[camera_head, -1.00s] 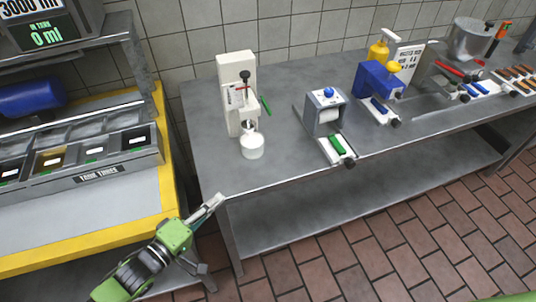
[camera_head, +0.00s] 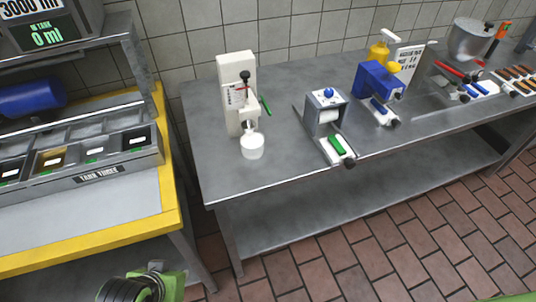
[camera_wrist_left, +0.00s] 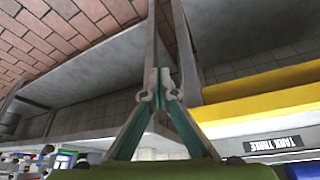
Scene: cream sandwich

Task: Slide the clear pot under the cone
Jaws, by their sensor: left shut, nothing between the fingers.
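The clear pot (camera_head: 252,148) looks whitish and stands on the grey steel table, at the front of a white dispenser (camera_head: 237,85). A small pale cone (camera_head: 249,127) shows right above the pot, under the dispenser's head; whether they touch I cannot tell. My left gripper (camera_wrist_left: 160,82) is shut and empty in the left wrist view, near table legs and the yellow edge. My right gripper is not in view.
The steel table (camera_head: 285,165) has free room right of the pot. A grey device (camera_head: 326,112) and a blue device (camera_head: 380,80) stand farther right. A yellow-edged table (camera_head: 172,190) with a tank unit (camera_head: 80,170) is at left, with a gap between.

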